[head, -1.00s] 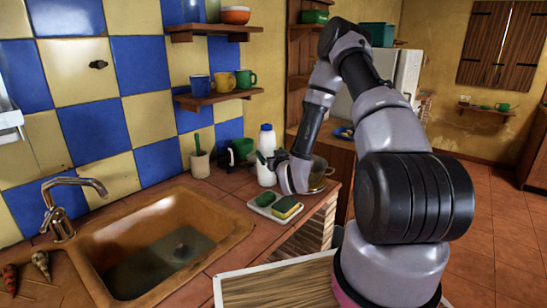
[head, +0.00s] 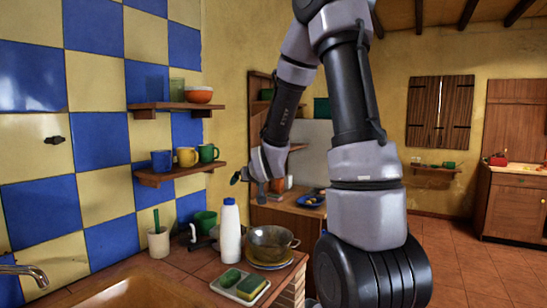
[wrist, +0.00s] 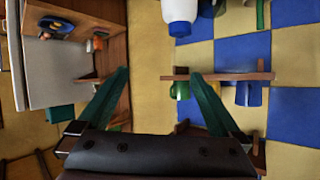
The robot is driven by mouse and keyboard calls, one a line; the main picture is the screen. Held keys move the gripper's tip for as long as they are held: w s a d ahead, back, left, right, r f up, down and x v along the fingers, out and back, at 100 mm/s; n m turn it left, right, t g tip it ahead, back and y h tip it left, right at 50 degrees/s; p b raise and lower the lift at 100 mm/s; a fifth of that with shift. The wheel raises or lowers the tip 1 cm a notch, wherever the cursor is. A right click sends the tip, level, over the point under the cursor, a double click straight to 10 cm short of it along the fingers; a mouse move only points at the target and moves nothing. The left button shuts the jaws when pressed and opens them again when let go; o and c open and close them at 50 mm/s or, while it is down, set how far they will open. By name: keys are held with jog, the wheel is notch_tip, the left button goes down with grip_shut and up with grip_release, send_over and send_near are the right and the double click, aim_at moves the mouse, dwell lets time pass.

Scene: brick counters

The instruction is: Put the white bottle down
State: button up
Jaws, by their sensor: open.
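The white bottle (head: 230,240) stands upright on the tiled counter, between the cup with a green handle and the metal pot. In the wrist view the white bottle (wrist: 180,14) shows at the top edge, cut off by the frame. My gripper (head: 250,186) is above the counter, higher than the bottle and to its right in the head view, apart from it. In the wrist view my gripper (wrist: 164,100) has its two green fingers spread wide with nothing between them.
A metal pot (head: 270,240) stands right of the bottle. A tray (head: 227,291) with a sponge (head: 251,287) lies in front. A cup (head: 158,243) and a green mug (head: 205,222) stand left. A wall shelf (head: 180,173) holds mugs. The sink (head: 130,298) is at lower left.

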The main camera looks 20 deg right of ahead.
jog(key=s+a+r+m+g+y, duration=0.1)
jog(key=s+r, duration=0.5)
jog(key=s, duration=0.8)
jog(key=s+a+r+m+g+y, duration=0.1)
jog(key=s+r+g, duration=0.3)
jog(key=s, duration=1.1)
notch_tip(320, 180, up, 3)
jog(key=shift+s+a+r+g, duration=0.2)
jog(key=shift+s+a+g, duration=0.1)
jog(key=shift+a, duration=0.15)
jog(key=shift+w, duration=0.1)
jog(key=shift+c, duration=0.2)
